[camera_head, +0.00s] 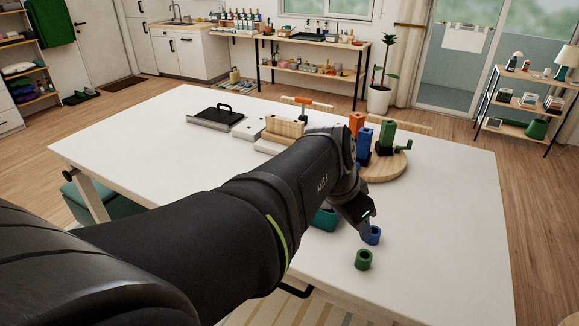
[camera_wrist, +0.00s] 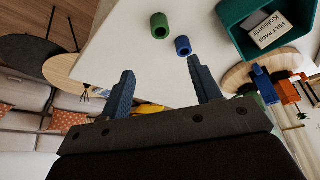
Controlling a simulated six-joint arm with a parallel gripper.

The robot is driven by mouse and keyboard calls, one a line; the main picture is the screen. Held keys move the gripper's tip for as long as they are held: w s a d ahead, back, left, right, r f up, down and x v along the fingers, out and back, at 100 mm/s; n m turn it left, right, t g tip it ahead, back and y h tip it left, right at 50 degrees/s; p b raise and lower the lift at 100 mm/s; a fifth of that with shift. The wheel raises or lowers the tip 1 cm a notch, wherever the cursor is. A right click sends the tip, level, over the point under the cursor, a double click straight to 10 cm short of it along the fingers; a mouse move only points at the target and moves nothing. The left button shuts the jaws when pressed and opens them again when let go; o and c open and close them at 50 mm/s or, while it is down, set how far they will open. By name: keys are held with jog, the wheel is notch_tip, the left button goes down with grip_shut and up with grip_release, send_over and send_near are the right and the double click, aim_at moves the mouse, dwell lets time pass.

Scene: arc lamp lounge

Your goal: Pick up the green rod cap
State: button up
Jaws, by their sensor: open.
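The green rod cap (camera_head: 363,260) is a short hollow cylinder standing on the white table near its front right edge. It also shows in the wrist view (camera_wrist: 160,26), beyond my fingertips. A similar blue cap (camera_head: 375,236) stands just behind it and shows in the wrist view (camera_wrist: 183,46). My gripper (camera_wrist: 162,72) is open and empty, its two blue-grey fingers spread apart. In the head view my gripper (camera_head: 364,218) is close to the blue cap and partly overlaps it. The green cap is in front of the gripper and apart from it.
A teal bin (camera_wrist: 231,15) holding a felt pads box stands beside the caps. A round wooden board (camera_head: 388,172) bears orange, blue and green upright pieces. A black-handled tray (camera_head: 212,119) is farther back. The table (camera_head: 440,240) right of the caps is clear.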

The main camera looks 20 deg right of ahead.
aim_at(364, 253)
jog(key=x, duration=1.7)
jog(key=shift+d, duration=0.25)
jog(key=c, duration=1.1)
jog(key=shift+o, duration=0.2)
jog(key=shift+r, duration=0.1)
